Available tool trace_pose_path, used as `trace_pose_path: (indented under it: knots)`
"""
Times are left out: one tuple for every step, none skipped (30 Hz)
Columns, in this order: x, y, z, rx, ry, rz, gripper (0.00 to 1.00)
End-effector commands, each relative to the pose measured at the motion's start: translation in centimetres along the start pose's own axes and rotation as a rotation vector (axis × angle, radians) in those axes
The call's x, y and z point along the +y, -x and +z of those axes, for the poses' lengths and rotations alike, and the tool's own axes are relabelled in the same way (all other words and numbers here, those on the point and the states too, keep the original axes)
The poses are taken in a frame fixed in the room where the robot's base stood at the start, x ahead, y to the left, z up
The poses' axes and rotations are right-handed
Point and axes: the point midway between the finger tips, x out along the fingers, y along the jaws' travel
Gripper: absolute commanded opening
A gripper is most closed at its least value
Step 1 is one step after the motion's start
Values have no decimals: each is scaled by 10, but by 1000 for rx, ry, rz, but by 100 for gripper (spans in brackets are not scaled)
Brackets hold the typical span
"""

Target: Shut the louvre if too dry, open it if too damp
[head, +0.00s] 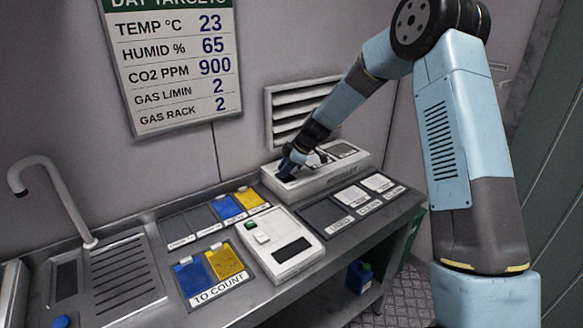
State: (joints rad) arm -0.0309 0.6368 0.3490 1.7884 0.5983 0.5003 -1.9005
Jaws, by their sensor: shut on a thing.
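The louvre (292,100) is a pale slatted vent on the back wall; its slats show dark gaps, but I cannot tell how far they are turned. My arm passes over its right side. Below it a long pale control box (318,180) stands on the bench, with a small panel (342,150) at its right end that I cannot read. My gripper (287,171) points down at the left part of this box and is shut on a small control there, mostly hidden by the fingers. The target board (172,60) reads HUMID % 65.
A white device (281,262) with a dark screen stands in front of the box. Blue and yellow cards lie on the "TO COUNT" tray (240,283) and in the row of slots behind. A sink with a tap (62,195) is at left.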

Motion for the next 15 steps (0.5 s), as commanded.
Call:
trace_pose_path:
  knots:
    - [-2,-2,-1,4,3,2,0]
    - [-3,-2,-3,6,6,3,0]
    - [-4,-3,-4,8,9,4,0]
    - [-4,-3,-5,9,11,5,0]
    - [-4,-3,-5,9,12,5,0]
    - [-4,-3,-5,9,12,6,0]
    - [-4,-3,-5,9,12,6,0]
    - [-4,-3,-5,9,12,6,0]
    - [-4,-3,-5,9,12,5,0]
    - [-4,-3,-5,8,12,5,0]
    - [-4,-3,-4,8,12,5,0]
    - [-4,-3,-4,8,12,5,0]
    - [-4,-3,-4,8,12,5,29]
    - [-4,-3,-4,8,12,5,31]
    - [-4,-3,-5,8,13,5,35]
